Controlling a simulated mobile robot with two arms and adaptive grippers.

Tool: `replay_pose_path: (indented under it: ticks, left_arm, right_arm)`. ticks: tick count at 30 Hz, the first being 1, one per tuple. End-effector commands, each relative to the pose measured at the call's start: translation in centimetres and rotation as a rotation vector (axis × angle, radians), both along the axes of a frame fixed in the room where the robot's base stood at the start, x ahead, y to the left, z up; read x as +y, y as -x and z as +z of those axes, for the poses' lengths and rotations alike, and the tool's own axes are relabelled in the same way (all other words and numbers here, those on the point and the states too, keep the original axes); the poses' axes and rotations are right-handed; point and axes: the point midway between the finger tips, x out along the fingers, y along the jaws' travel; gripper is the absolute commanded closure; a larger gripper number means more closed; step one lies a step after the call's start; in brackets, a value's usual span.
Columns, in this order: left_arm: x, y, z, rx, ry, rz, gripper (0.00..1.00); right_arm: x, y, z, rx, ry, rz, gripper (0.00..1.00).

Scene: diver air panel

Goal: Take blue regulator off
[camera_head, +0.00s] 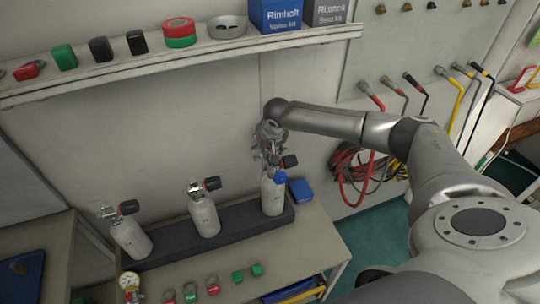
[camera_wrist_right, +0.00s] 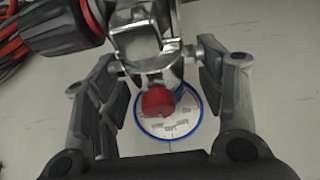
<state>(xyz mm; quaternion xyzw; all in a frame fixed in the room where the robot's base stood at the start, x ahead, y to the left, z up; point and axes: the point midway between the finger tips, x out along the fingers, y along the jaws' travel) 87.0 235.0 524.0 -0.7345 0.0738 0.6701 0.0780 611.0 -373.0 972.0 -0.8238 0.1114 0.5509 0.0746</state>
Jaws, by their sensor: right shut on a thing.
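The blue regulator shows in the head view as a blue round part (camera_head: 280,178) at the top of the rightmost white cylinder (camera_head: 272,197). In the right wrist view its chrome body (camera_wrist_right: 145,50) is between my fingers, with a red knob and a blue-rimmed gauge (camera_wrist_right: 168,128) below. A black ribbed valve knob (camera_wrist_right: 62,25) is at upper left; it also shows in the head view (camera_head: 289,161). My right gripper (camera_head: 271,157) reaches down over this cylinder, its fingers shut on the regulator. Whether the regulator is still joined to the valve is hidden. My left gripper is out of view.
Two more cylinders (camera_head: 203,215) (camera_head: 132,238) with black-knobbed valves stand in the dark rack (camera_head: 235,226). A blue box (camera_head: 300,190) is right of the rack. A gauge (camera_head: 129,281) and several coloured rings and caps lie in front. A shelf (camera_head: 190,52) runs above; hoses (camera_head: 362,168) hang right.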

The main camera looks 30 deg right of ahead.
Motion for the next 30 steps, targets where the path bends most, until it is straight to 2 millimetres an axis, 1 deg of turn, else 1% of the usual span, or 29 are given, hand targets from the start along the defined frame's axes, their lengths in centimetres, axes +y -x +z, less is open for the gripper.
replay_pose_path:
  ticks: [1, 6, 14, 17, 20, 24, 30]
  left_arm:
    - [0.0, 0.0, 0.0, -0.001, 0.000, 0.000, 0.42]
    - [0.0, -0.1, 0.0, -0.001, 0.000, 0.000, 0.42]
    - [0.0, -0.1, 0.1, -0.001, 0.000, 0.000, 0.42]
    - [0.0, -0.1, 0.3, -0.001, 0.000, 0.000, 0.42]
    - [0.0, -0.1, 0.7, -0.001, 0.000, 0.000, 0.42]
    - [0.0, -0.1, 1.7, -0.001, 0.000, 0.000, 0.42]
    - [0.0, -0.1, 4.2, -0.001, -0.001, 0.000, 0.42]
  right_arm:
    - [0.0, 0.0, 0.0, -0.001, 0.000, 0.000, 0.61]
    - [0.0, 0.0, 0.0, -0.001, 0.001, 0.000, 0.82]
    - [0.0, -0.1, 0.3, -0.004, 0.000, -0.001, 0.82]
    - [0.0, -0.1, 0.8, -0.005, 0.000, -0.001, 0.82]
    - [0.0, -0.1, 1.7, -0.005, -0.001, 0.000, 0.82]
    - [-0.1, -0.2, 3.7, -0.006, -0.001, 0.000, 0.82]
    - [1.0, 1.7, 6.3, -0.004, 0.000, 0.003, 0.82]
